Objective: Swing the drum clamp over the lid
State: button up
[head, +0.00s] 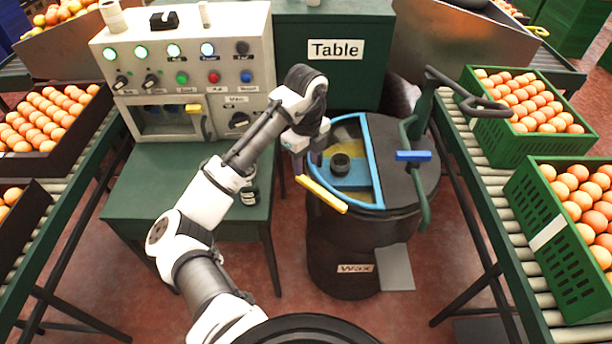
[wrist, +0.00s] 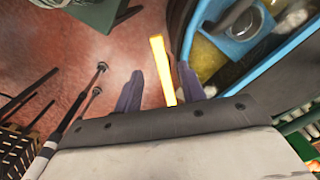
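The black drum (head: 345,245), marked Wax, stands right of the control table. Its top is part dark lid (head: 397,185) and part blue-rimmed opening (head: 372,135) with yellowish contents and a dark round piece. A green bent bar with a blue grip (head: 413,155) lies over the lid's right side; it looks like the clamp. A yellow bar (head: 321,194) sticks out at the drum's front left rim. My gripper (head: 298,165) is just above the yellow bar's left end. In the wrist view, the fingers (wrist: 158,92) are apart with the yellow bar (wrist: 159,65) showing between them; contact cannot be told.
A control panel (head: 185,75) stands on the green table (head: 150,185) at left. A black bent lever (head: 465,92) rises behind the drum.

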aim_at(306, 180)
notch_tip(306, 180, down, 6)
dwell(0.4)
jog(key=shift+c, duration=0.4)
grip_shut()
